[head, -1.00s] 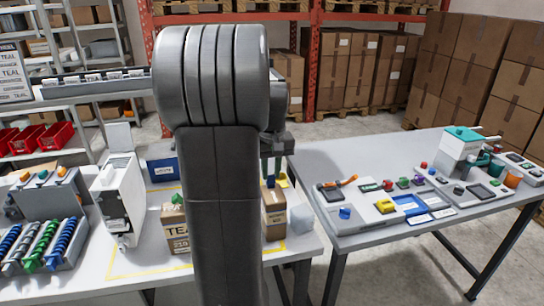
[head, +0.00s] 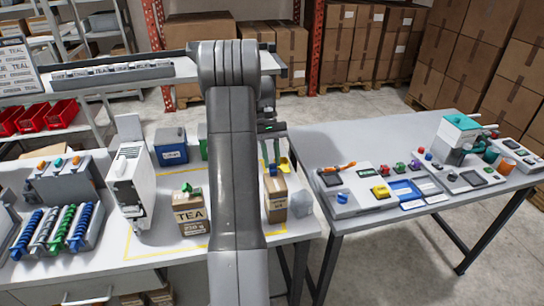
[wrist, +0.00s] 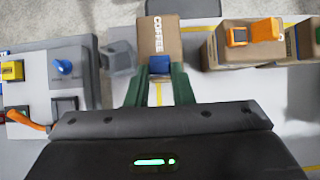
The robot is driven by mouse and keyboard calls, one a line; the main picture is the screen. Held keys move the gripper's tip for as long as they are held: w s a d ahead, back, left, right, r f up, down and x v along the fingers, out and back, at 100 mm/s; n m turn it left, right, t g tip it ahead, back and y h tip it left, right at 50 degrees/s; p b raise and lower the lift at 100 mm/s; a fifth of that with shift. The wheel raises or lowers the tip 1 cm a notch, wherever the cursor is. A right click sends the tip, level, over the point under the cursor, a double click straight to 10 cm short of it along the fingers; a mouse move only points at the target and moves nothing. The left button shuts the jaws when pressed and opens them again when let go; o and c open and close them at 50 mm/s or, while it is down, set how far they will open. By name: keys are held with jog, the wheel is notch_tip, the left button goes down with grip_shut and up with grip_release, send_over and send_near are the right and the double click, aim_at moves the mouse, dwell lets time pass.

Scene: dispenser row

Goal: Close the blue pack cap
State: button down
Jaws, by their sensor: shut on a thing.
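The coffee pack (head: 276,207) is a brown box standing on the left table, just right of my arm. In the wrist view the pack (wrist: 158,35) shows its COFFEE label, with the blue cap (wrist: 159,65) at its near end. My gripper (wrist: 160,72) has its green fingers on both sides of the blue cap and is shut on it. In the head view my gripper (head: 270,160) comes down at the top of the pack, partly hidden by my arm. I cannot tell whether the cap is tilted or seated.
A tea pack (head: 191,216) stands left of my arm, beside a white dispenser (head: 133,188). A clear block (head: 301,204) is close to the coffee pack's right side. The right table (head: 345,150) holds several small devices and buttons. A blue box (head: 171,148) stands behind.

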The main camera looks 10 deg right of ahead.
jog(key=shift+f+g, duration=0.1)
jog(key=shift+g, duration=0.2)
jog(key=c, duration=1.2)
grip_release()
jog(key=shift+c, duration=0.2)
